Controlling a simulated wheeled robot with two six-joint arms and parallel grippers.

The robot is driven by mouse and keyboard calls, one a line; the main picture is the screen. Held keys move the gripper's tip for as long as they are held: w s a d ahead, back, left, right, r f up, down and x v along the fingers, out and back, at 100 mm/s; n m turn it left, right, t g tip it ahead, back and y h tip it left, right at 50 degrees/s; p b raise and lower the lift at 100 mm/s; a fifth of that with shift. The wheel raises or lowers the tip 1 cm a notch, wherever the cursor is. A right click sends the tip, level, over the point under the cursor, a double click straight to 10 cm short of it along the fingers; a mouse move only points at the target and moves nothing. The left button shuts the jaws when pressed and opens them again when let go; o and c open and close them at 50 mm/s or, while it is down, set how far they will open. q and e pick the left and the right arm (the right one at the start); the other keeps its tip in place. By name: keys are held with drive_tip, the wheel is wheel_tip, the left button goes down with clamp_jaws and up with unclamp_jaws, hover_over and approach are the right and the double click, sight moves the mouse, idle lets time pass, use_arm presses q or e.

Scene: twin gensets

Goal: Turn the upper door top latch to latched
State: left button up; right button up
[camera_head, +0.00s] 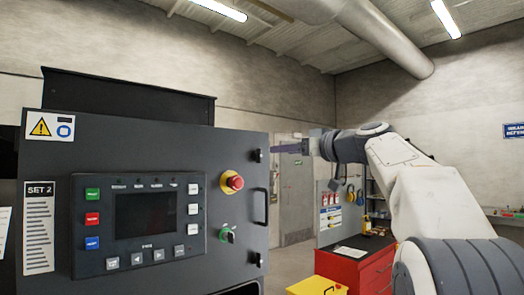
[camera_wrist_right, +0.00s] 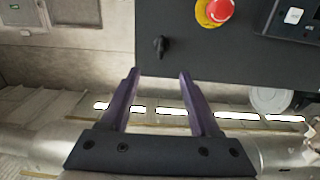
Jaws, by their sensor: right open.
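The upper door is a dark grey panel (camera_head: 150,150) marked SET 2. Its top latch (camera_head: 257,155) is a small black piece at the upper right edge of the door. In the right wrist view the latch (camera_wrist_right: 161,46) is a dark handle near the panel edge, just beyond the fingertips. My right gripper (camera_head: 278,149) points left at the latch from the right side. Its two purple fingers (camera_wrist_right: 158,74) are apart with nothing between them, the latch roughly centred ahead. My left gripper is not in view.
A lower latch (camera_head: 260,260) sits below. A red cabinet (camera_head: 350,268) and yellow box (camera_head: 315,287) stand to the right.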

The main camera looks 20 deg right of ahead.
sight(261, 152)
drive_tip(key=p+x, duration=0.5)
drive_tip(key=x, duration=0.3)
drive_tip(key=shift+w+a+r, duration=0.15)
drive_tip(key=shift+w+a, duration=0.05)
drive_tip(key=shift+w, duration=0.1)
drive_tip(key=shift+w+a+p, duration=0.2)
drive_tip(key=shift+w+p, duration=0.3)
drive_tip(key=shift+w, duration=0.1)
clamp_jaws()
